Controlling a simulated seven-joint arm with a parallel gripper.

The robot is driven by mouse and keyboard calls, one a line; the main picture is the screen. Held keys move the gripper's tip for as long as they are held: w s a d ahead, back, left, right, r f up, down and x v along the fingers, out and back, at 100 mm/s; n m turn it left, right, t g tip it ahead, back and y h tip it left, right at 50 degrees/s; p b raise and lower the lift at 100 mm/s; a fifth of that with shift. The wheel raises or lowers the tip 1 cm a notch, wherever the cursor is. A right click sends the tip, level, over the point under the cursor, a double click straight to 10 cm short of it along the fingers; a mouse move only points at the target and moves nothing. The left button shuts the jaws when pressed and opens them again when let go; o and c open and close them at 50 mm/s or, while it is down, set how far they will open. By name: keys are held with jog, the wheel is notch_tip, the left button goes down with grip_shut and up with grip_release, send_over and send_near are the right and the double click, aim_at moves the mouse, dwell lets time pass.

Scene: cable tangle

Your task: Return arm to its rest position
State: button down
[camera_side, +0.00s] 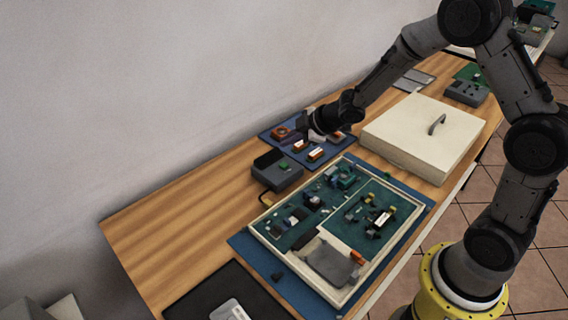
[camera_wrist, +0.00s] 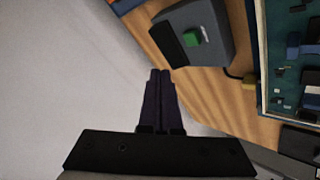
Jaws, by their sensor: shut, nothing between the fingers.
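My gripper (camera_wrist: 160,78) is shut, its two dark fingers pressed together with nothing between them in the wrist view. In the side view my gripper (camera_side: 300,130) is small and dark, above or beside the blue mat (camera_side: 268,135) near the wall side of the table. The grey box with a green button (camera_wrist: 190,38) lies just beyond the fingertips in the wrist view; the same grey box (camera_side: 277,170) stands in front of the mat in the side view. Whether my fingers touch anything on the mat is too small to tell.
An open case of circuit boards (camera_side: 345,222) lies on a blue mat at the table's front. A cream lidded box (camera_side: 420,130) with a handle stands right of my forearm. A black mat (camera_side: 225,292) lies at the near end. The left wooden tabletop (camera_side: 170,220) is clear.

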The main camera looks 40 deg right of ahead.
jog(key=shift+r, duration=0.2)
notch_tip(320, 180, up, 11)
jog(key=a+t, duration=0.1)
jog(key=t, duration=0.1)
jog(key=s+d+r+m+t+h, duration=0.1)
jog(key=s+d+r+m+h, duration=0.2)
jog(key=s+r, duration=0.75)
jog(key=s+r+m+g, duration=0.15)
jog(key=s+m, duration=0.45)
jog(key=s, duration=0.7)
jog(key=s+a+f+m+g+y, duration=0.1)
jog(key=s+a+f+m+g, duration=0.1)
jog(key=s+f+g, duration=0.3)
jog(key=s+a+f, duration=0.1)
jog(key=s+f, duration=0.2)
jog(key=s, duration=0.2)
jog(key=shift+s, duration=0.25)
